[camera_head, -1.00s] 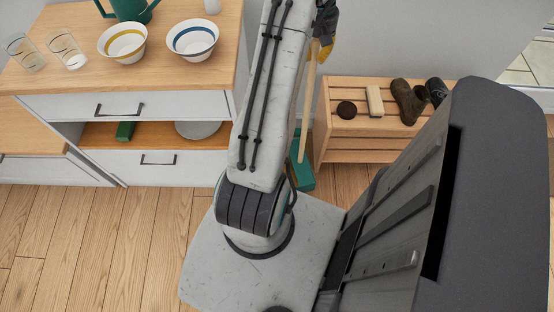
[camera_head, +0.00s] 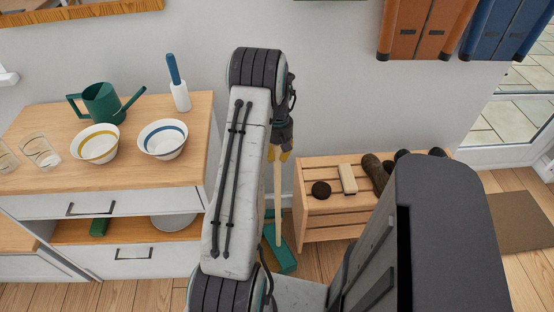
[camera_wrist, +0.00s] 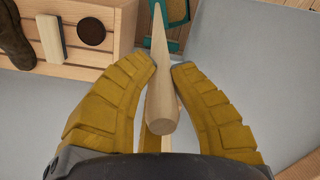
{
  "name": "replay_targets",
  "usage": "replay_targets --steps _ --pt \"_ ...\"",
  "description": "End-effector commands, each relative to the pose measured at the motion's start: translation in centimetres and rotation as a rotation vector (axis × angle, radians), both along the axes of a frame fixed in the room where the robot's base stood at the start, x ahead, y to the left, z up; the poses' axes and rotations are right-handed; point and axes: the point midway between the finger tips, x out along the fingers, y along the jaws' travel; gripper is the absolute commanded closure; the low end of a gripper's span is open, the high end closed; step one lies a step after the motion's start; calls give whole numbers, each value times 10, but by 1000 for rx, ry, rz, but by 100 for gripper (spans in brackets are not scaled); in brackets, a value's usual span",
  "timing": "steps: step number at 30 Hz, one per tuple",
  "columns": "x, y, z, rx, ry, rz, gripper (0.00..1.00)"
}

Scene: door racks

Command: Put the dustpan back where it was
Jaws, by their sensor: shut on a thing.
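The dustpan has a green pan (camera_head: 287,259) and a long pale wooden handle (camera_head: 278,205). My gripper (camera_head: 278,157) has its yellow fingers shut on the upper part of the handle, and the pan hangs below. In the wrist view, the handle (camera_wrist: 161,85) runs between my fingertips (camera_wrist: 167,68) with its blunt end towards the camera. Part of the green pan (camera_wrist: 174,45) shows beyond it. My arm hides part of the pan in the head view. I cannot tell whether the pan touches the floor.
A slatted wooden bench (camera_head: 320,222) stands right of the pan, with a round dark item (camera_head: 321,189), a brush (camera_head: 348,179) and shoes (camera_head: 375,172) on top. A cabinet (camera_head: 150,196) with bowls and a watering can (camera_head: 103,103) stands left.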

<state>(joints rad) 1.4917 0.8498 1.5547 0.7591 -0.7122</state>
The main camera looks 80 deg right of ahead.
Motion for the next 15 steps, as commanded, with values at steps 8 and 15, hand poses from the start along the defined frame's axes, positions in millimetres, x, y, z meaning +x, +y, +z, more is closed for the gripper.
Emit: replay_targets --steps 8,15 --pt "0 0 -27 0 0 0 100" --pt "0 0 -29 -1 0 0 100"
